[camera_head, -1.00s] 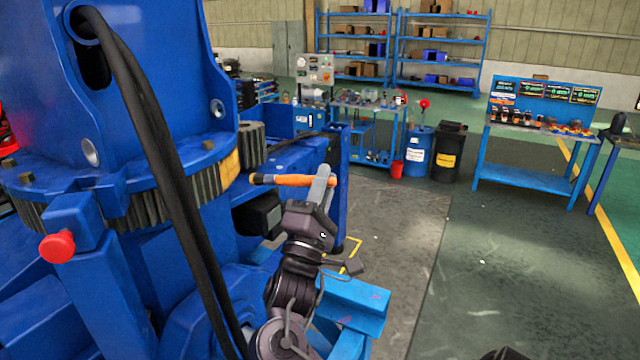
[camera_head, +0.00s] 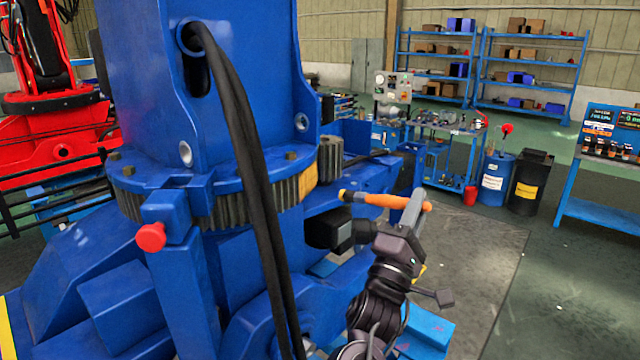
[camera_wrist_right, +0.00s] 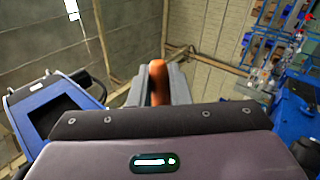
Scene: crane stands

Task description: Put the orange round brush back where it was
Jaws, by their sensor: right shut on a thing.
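The orange round brush (camera_head: 380,200) is held in the air by my right gripper (camera_head: 413,206), which is shut on its orange handle. The brush lies roughly level across the fingers, its yellowish and dark end pointing left toward the blue crane. In the right wrist view the brush's orange handle (camera_wrist_right: 157,82) shows between the grey fingers. The blue crane (camera_head: 240,90), with its toothed ring and yellow-marked teeth (camera_head: 309,180), stands to the left of the brush. My left gripper is not in view.
Black hoses (camera_head: 245,150) hang down the crane's front. A red knob (camera_head: 151,237) sticks out at its lower left. Behind stand a blue workbench (camera_head: 440,150), a blue drum (camera_head: 495,178), a black bin (camera_head: 530,182) and blue shelves (camera_head: 480,60). Open floor (camera_head: 500,300) lies at right.

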